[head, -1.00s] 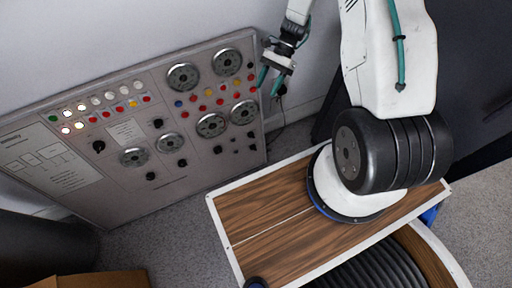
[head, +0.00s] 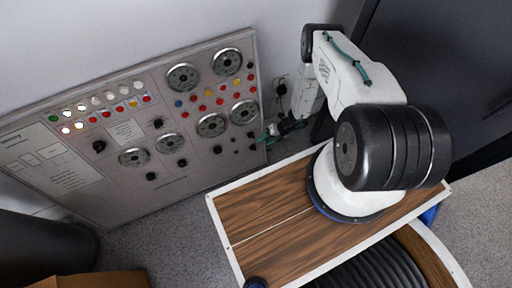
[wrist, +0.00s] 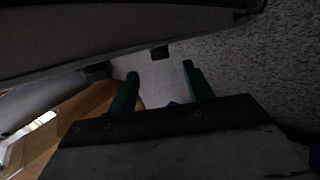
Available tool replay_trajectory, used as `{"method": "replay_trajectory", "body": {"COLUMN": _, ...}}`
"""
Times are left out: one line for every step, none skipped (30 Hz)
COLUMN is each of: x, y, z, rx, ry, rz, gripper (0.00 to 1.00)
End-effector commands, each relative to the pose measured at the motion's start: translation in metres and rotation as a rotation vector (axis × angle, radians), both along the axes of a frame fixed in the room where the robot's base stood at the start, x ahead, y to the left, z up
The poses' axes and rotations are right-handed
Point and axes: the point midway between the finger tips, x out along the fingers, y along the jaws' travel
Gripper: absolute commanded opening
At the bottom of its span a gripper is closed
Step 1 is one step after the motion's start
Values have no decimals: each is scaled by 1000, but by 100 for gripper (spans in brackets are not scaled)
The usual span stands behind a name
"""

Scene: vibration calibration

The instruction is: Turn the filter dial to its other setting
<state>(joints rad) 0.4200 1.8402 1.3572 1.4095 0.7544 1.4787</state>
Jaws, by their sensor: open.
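The grey panel (head: 200,190) carries several black knobs, among them one at the left (head: 99,146), one at lower middle (head: 150,176) and a small one near the right edge (head: 251,134). Their labels are too small to read, so I cannot tell which is the filter dial. My gripper (head: 265,138) is at the panel's lower right edge, close to the small knobs. In the wrist view my gripper (wrist: 162,85) has its two green fingers apart with nothing between them. A small dark block (wrist: 160,52), perhaps a knob, lies beyond the fingertips.
Round gauges (head: 211,125) and coloured lights and buttons fill the panel. A wall socket (head: 280,86) is right of it. A wood-topped surface (head: 265,220) with a white rim lies below my arm. A cardboard box (head: 105,280) is at lower left. Carpet (head: 170,225) is free before the panel.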

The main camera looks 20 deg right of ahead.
Motion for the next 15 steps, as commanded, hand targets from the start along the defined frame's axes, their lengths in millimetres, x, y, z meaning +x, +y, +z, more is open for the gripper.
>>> {"method": "replay_trajectory", "body": {"x": -1, "y": 3, "z": -3, "rx": 1, "ry": 8, "rz": -6, "gripper": 51}}
{"method": "replay_trajectory", "body": {"x": -1, "y": 6, "z": -6, "rx": 1, "ry": 11, "rz": -7, "gripper": 51}}
{"method": "replay_trajectory", "body": {"x": 0, "y": 9, "z": -9, "rx": 1, "ry": 13, "rz": -7, "gripper": 51}}
{"method": "replay_trajectory", "body": {"x": 1, "y": 13, "z": -12, "rx": 1, "ry": 11, "rz": -6, "gripper": 51}}
{"method": "replay_trajectory", "body": {"x": 1, "y": 16, "z": -16, "rx": 2, "ry": 11, "rz": -6, "gripper": 51}}
{"method": "replay_trajectory", "body": {"x": 1, "y": 21, "z": -21, "rx": 2, "ry": 12, "rz": -5, "gripper": 51}}
{"method": "replay_trajectory", "body": {"x": 3, "y": 24, "z": -24, "rx": 2, "ry": 10, "rz": -4, "gripper": 51}}
{"method": "replay_trajectory", "body": {"x": 3, "y": 28, "z": -28, "rx": 2, "ry": 10, "rz": -4, "gripper": 51}}
{"method": "replay_trajectory", "body": {"x": 4, "y": 32, "z": -33, "rx": 2, "ry": 11, "rz": -4, "gripper": 51}}
{"method": "replay_trajectory", "body": {"x": 5, "y": 35, "z": -36, "rx": 3, "ry": 9, "rz": -4, "gripper": 51}}
{"method": "replay_trajectory", "body": {"x": 5, "y": 38, "z": -39, "rx": 3, "ry": 9, "rz": -3, "gripper": 51}}
{"method": "replay_trajectory", "body": {"x": 6, "y": 42, "z": -43, "rx": 3, "ry": 9, "rz": -2, "gripper": 51}}
{"method": "replay_trajectory", "body": {"x": 7, "y": 44, "z": -45, "rx": 3, "ry": 9, "rz": -3, "gripper": 51}}
{"method": "replay_trajectory", "body": {"x": 7, "y": 46, "z": -47, "rx": 3, "ry": 9, "rz": -4, "gripper": 51}}
{"method": "replay_trajectory", "body": {"x": 8, "y": 48, "z": -50, "rx": 3, "ry": 9, "rz": -4, "gripper": 51}}
